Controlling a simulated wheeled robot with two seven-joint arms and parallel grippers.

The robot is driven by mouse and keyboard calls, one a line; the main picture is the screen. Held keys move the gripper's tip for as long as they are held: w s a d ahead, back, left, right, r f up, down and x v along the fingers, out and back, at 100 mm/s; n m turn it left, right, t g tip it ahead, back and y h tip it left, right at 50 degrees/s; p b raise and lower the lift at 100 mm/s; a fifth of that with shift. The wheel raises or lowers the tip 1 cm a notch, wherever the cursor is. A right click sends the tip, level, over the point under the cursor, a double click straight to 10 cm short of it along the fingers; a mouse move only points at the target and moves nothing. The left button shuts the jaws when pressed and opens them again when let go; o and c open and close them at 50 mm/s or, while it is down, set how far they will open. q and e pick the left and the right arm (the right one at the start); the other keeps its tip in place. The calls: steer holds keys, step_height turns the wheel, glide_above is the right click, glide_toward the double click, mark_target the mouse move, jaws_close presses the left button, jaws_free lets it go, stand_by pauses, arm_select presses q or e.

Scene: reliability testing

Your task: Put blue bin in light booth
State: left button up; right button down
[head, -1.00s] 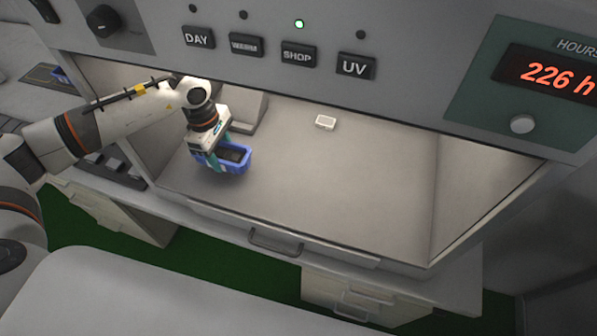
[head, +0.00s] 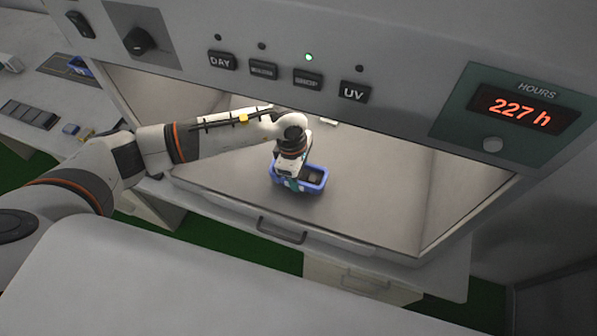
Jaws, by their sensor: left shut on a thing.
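The blue bin (head: 318,184) is inside the light booth (head: 225,188), over the middle of its grey floor. It holds something dark. My left gripper (head: 292,182) is shut on the near left side of the bin, reaching down from above. I cannot tell whether the bin touches the floor or hangs just above it. My left arm enters the booth opening from the left, under the front panel. My right gripper is not in view.
The booth's front panel (head: 400,62) overhangs the opening, with buttons and a display reading 227 h. A small white object (head: 328,121) lies at the back, partly hidden by my arm. The booth floor to the right is clear. A drawer handle (head: 282,230) sits below the front edge.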

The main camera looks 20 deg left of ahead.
arm_select(q)
steer(key=shift+f, duration=0.95)
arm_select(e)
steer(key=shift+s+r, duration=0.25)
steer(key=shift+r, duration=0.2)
arm_select(q)
steer(key=shift+f, duration=0.15)
steer(key=o, duration=1)
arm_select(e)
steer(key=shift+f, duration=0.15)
